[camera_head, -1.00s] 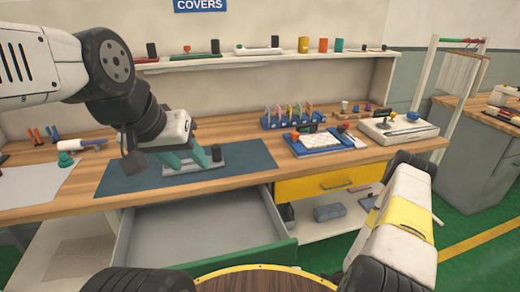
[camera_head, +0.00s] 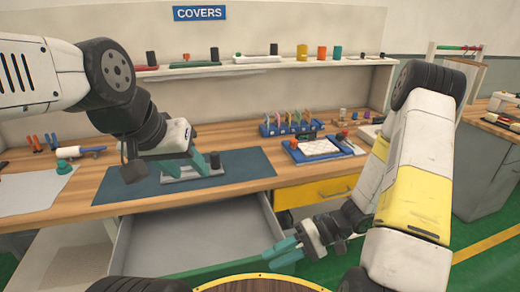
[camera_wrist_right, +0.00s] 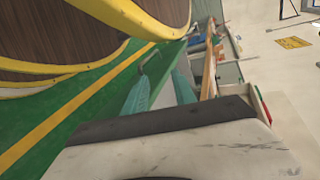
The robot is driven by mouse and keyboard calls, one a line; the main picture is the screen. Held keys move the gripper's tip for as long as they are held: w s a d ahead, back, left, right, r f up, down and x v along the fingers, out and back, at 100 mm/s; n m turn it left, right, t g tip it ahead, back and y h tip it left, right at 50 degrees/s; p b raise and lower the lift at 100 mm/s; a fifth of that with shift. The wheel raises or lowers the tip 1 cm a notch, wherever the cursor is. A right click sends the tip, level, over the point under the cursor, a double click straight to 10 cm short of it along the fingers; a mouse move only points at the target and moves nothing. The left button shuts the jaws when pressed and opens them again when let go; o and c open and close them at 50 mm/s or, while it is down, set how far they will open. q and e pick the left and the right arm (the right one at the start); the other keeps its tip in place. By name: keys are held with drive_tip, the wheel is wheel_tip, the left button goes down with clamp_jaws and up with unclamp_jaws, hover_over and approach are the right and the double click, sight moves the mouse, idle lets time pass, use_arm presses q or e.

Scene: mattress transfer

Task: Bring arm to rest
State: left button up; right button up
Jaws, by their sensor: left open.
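My left gripper (camera_head: 207,162) is over the dark blue mat on the bench, its teal fingers apart. It is right by a small grey fixture with a dark knob (camera_head: 215,160); I cannot tell whether they touch. My right gripper (camera_head: 280,252) hangs low in front of the bench, over the open drawer's front edge in the head view. Its arm reaches down from the upper right. In the right wrist view its two teal fingers (camera_wrist_right: 160,92) are apart with nothing between them.
The grey drawer (camera_head: 190,235) stands open below the bench. A yellow drawer (camera_head: 312,192) is closed beside it. A blue tray with a white pad (camera_head: 318,147) and a blue rack (camera_head: 290,128) stand on the bench. A round wooden top with yellow rim (camera_head: 262,284) is near me.

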drive_tip(key=d+r+t+h, duration=0.3)
drive_tip(key=r, duration=0.7)
drive_tip(key=s+d+r+t+h, duration=0.1)
drive_tip(key=d+r+t+h, duration=0.2)
drive_tip(key=r, duration=0.6)
drive_tip(key=d+r+t+h, duration=0.3)
drive_tip(key=r+h, duration=0.2)
drive_tip(key=r, duration=0.5)
drive_tip(key=shift+s+d+r+m, duration=0.3)
drive_tip(key=shift+s+d, duration=0.05)
drive_tip(key=shift+d, duration=0.05)
